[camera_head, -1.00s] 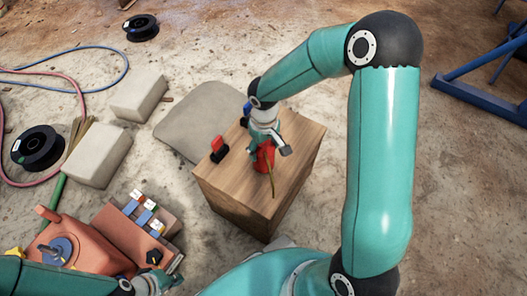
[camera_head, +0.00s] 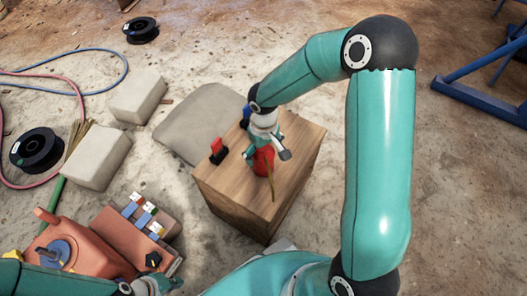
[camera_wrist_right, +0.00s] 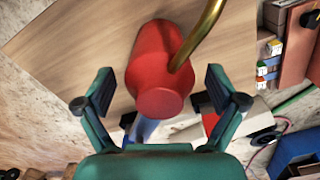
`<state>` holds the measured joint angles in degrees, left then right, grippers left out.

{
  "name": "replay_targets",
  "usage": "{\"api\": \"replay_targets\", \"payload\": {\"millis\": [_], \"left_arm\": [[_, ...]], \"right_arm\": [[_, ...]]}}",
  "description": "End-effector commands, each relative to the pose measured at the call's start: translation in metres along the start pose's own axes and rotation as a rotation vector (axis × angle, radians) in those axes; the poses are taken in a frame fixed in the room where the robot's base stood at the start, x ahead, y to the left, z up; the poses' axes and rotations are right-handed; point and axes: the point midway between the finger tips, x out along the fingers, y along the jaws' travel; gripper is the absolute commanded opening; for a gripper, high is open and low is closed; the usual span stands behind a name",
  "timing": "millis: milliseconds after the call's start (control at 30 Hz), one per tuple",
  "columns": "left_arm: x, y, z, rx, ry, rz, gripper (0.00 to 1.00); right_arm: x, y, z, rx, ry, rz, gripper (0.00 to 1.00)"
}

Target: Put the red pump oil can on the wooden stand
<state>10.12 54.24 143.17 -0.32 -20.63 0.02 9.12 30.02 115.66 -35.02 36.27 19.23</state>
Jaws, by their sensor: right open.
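The red pump oil can (camera_head: 264,160) stands on top of the wooden stand (camera_head: 230,187), with its brass spout pointing towards the front. In the right wrist view the red can (camera_wrist_right: 158,65) and its brass spout (camera_wrist_right: 196,36) lie between and ahead of the spread fingers. My right gripper (camera_head: 268,152) is open right above and around the can; in the wrist view the right gripper (camera_wrist_right: 162,92) shows a gap on both sides of the can. My left gripper (camera_head: 160,284) is low at the front left, partly cut off, and its jaws are unclear.
A small red-and-black object (camera_head: 218,151) stands on the stand, left of the can. An orange machine with switches (camera_head: 110,238) is at the front left. Pale blocks (camera_head: 97,155), hoses and black spools (camera_head: 37,149) lie on the ground. Right floor is mostly clear.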

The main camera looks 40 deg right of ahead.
Motion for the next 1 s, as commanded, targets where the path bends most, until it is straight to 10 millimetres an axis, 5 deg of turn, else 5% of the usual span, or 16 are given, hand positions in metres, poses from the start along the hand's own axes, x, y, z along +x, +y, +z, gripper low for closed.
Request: {"api": "replay_targets", "payload": {"millis": [600, 1000], "left_arm": [[-0.036, 0.013, 0.000, 0.000, 0.000, 0.000, 0.00], [-0.039, 0.014, 0.000, 0.000, 0.000, 0.000, 0.00]], "right_arm": [[-0.106, 0.000, -0.001, 0.000, 0.003, 0.001, 0.95], [-0.120, 0.000, 0.000, 0.000, 0.001, 0.000, 0.95]]}}
